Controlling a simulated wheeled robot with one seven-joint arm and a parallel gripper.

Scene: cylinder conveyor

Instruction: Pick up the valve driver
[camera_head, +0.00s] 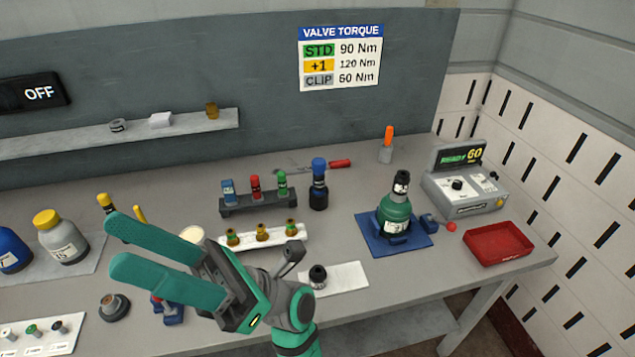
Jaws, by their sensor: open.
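A blue-and-black upright tool (318,185) stands on the bench just right of a small rack; it looks like the valve driver, but I cannot tell for sure. An orange-handled tool (388,137) stands in a grey holder further back right. A green cylinder (394,216) with a black valve on top stands upright in a blue cradle (410,246). My gripper (113,241) is open, with two teal fingers pointing left over the left part of the bench. It is empty and well left of the blue-and-black tool. My wrist hides some of the bench below it.
A rack (258,206) holds blue, red and green pieces. A white strip (293,241) holds several brass fittings. A black fitting (318,277) sits on a white sheet (350,279). A red tray (498,246) and a torque tester (463,188) reading 60 stand right. Bottles (62,240) stand left.

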